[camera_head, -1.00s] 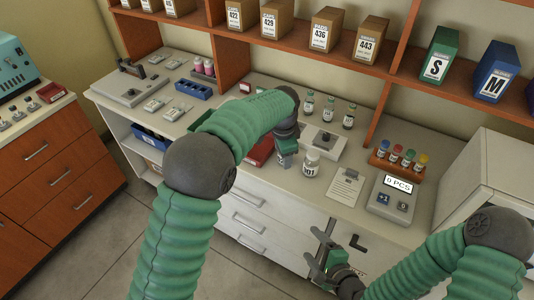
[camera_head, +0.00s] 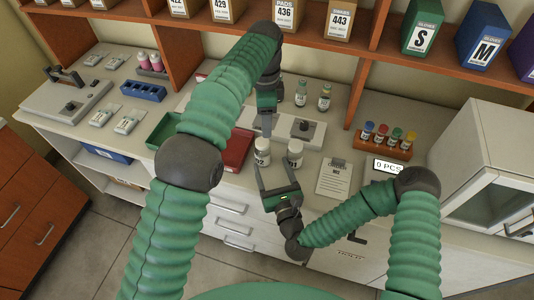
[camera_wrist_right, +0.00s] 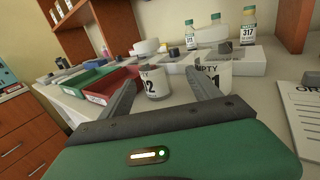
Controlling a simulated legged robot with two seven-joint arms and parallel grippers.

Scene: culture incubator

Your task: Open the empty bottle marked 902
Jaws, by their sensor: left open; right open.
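The white bottle whose label ends in 02 (camera_head: 262,155) stands upright on the counter; its first digit is hard to read. It also shows in the right wrist view (camera_wrist_right: 155,84), its label reading EMPTY in part. My left gripper (camera_head: 266,130) is open, pointing down just above and behind this bottle's cap. My right gripper (camera_head: 275,178) is open at the counter's front, its fingers reaching toward the bottle. In the right wrist view the bottle appears between the fingers (camera_wrist_right: 163,92), with no clear contact. A similar bottle ending in 1 (camera_head: 295,154) stands just right.
A white device (camera_head: 302,132) stands behind the bottles, with small vials (camera_head: 324,98) farther back. A red tray (camera_head: 236,150) lies left, a clipboard (camera_head: 334,178) right. A rack of coloured-cap tubes (camera_head: 384,143) and a counting scale (camera_head: 386,166) are farther right.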

